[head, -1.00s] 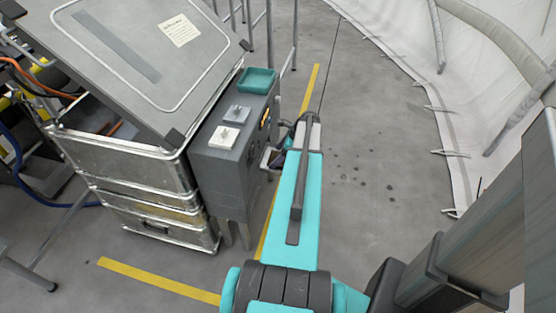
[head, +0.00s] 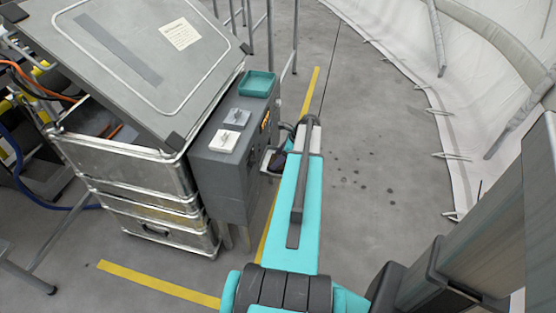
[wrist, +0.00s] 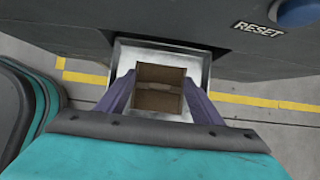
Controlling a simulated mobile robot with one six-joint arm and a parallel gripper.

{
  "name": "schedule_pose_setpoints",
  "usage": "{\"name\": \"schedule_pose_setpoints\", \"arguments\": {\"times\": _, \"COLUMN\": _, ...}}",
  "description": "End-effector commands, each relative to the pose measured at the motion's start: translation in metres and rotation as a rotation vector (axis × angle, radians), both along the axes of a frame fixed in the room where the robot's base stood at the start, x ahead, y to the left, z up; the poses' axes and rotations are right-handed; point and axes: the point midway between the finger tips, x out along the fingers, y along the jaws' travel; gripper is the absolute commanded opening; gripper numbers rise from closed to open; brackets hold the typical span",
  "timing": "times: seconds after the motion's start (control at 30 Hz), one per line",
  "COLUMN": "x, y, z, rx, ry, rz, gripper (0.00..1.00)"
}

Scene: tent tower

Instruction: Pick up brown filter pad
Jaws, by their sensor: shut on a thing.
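The brown filter pad (wrist: 160,101) shows in the wrist view as a small brown square with a crease across its middle. My gripper (wrist: 159,84) has its two purple-grey fingers on either side of the pad and is shut on it. Pad and fingers are at a silver metal holder (wrist: 187,51) on the side of the dark grey cabinet. I cannot tell whether the pad still touches the holder. In the head view the holder (head: 267,161) is partly hidden by my teal arm, and the pad cannot be made out.
The grey cabinet (head: 222,178) carries a teal tray (head: 257,84) and two switch plates on top. Stacked metal cases (head: 130,170) stand left of it under a tilted lid. A blue knob (wrist: 298,12) and RESET label are close by. Open floor lies right, towards the white tent wall (head: 470,70).

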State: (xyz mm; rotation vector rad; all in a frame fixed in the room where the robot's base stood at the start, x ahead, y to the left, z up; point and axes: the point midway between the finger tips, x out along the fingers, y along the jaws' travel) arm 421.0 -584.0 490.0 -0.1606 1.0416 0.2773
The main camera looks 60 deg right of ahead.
Motion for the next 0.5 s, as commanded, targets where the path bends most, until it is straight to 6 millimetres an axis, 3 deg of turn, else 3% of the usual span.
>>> {"name": "schedule_pose_setpoints", "arguments": {"times": 0.27, "x": 0.000, "y": 0.000, "z": 0.020, "rx": -0.002, "ry": -0.001, "rz": -0.001, "gripper": 0.38}}
{"name": "schedule_pose_setpoints", "arguments": {"times": 0.5, "x": 0.000, "y": 0.000, "z": 0.059, "rx": -0.002, "ry": -0.001, "rz": 0.000, "gripper": 0.38}}
